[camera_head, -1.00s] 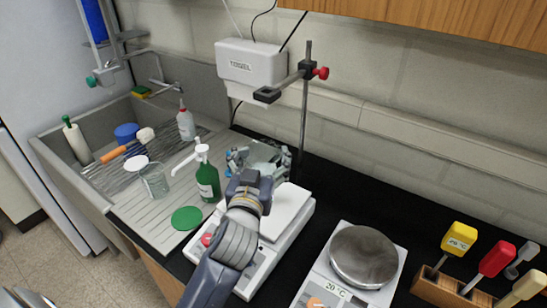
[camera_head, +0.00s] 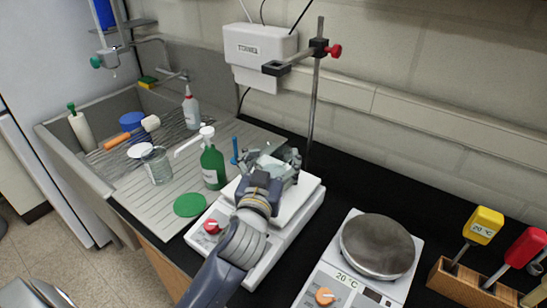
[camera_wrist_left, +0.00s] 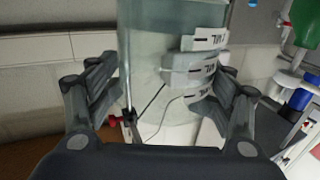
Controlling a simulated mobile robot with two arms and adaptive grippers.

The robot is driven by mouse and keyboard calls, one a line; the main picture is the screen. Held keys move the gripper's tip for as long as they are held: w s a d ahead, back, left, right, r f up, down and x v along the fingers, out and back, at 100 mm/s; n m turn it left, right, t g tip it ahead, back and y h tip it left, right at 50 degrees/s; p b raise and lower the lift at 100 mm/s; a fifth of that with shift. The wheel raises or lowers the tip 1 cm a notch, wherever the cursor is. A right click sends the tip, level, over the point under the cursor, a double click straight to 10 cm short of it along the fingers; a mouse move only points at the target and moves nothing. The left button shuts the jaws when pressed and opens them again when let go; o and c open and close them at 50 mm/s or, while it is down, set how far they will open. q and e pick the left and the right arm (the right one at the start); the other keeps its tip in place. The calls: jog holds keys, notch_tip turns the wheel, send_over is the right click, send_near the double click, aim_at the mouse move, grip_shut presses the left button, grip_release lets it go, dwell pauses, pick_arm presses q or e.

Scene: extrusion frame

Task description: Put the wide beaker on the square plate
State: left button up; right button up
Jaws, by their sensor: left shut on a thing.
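My left gripper (camera_head: 272,172) is shut on a clear glass beaker (camera_head: 267,160), the wide one. In the left wrist view the beaker (camera_wrist_left: 155,60) stands large between the two fingers, with white printed labels on its side. In the head view the gripper and beaker are over the back part of the white square plate (camera_head: 298,202) of the hotplate with the red knob. The gripper hides much of the beaker, and whether its base touches the plate cannot be told.
A green bottle (camera_head: 212,165) stands close left of the square plate. A stand rod (camera_head: 314,95) with a clamp rises behind. A second hotplate with a round plate (camera_head: 377,247) is to the right. Another glass beaker (camera_head: 157,168) and a green disc (camera_head: 189,205) are on the drainboard.

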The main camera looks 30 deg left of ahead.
pick_arm(q)
jog(key=shift+f, duration=0.1)
pick_arm(e)
jog(key=shift+a+f, duration=0.1)
jog(key=shift+a, duration=0.3)
pick_arm(q)
jog(key=shift+f+b, duration=0.45)
jog(key=shift+f, duration=0.15)
pick_arm(e)
jog(key=shift+d+f, duration=0.35)
jog(key=shift+f, duration=0.15)
pick_arm(q)
jog(key=o, duration=1.4)
jog(key=shift+c, duration=0.2)
jog(key=shift+s, duration=0.1)
pick_arm(e)
jog(key=shift+a, duration=0.1)
pick_arm(q)
jog(key=shift+v, duration=3.65)
